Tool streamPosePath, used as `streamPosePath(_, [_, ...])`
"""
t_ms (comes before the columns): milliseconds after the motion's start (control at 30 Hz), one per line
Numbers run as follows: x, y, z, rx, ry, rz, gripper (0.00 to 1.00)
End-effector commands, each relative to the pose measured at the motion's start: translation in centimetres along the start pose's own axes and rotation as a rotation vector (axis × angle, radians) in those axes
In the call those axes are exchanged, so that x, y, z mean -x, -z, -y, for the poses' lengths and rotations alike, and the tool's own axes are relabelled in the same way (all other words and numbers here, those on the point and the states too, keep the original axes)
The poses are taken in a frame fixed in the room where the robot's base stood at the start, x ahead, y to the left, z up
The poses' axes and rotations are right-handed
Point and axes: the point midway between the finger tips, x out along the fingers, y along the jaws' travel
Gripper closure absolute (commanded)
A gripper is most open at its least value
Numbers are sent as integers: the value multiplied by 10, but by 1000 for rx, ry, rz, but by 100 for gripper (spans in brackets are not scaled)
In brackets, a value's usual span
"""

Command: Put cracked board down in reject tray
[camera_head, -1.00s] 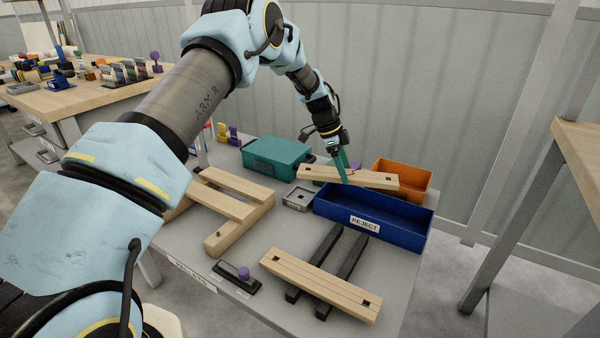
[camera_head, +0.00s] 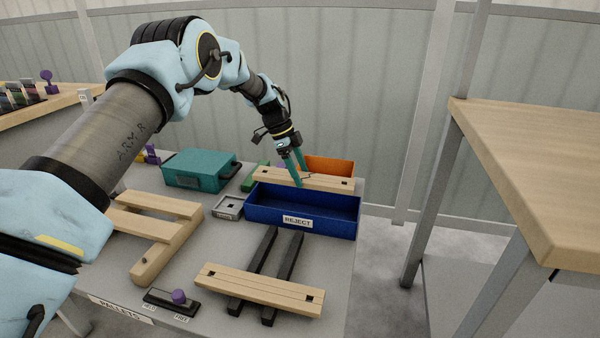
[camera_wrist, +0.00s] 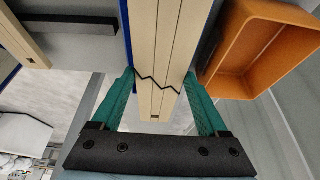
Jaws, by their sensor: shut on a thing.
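The cracked board (camera_head: 325,181) is pale wood with a dark zigzag crack across it, seen clearly in the wrist view (camera_wrist: 158,50). My gripper (camera_head: 298,180) has its green fingers on both sides of the board near the crack and is shut on it. In the head view the board lies along the back part of the blue reject tray (camera_head: 262,214), at about rim height. I cannot tell whether it touches the tray. The tray carries a REJECT label on its front wall. In the wrist view a strip of the tray's blue wall (camera_wrist: 127,40) shows left of the board.
An orange bin (camera_head: 338,167) stands right behind the tray. A teal case (camera_head: 200,169) and a small grey box (camera_head: 228,207) are to the left. In front, another board (camera_head: 260,288) lies across two black bars. A wooden table (camera_head: 540,170) stands at the right.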

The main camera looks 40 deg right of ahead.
Motion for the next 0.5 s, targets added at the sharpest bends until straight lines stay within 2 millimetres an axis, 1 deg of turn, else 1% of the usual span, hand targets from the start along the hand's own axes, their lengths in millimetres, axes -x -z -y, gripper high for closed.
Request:
streamPosePath(33, [-5,-2,0,0,0,-1,90])
streamPosePath(500, [-43,-18,0,1,0,-1,90])
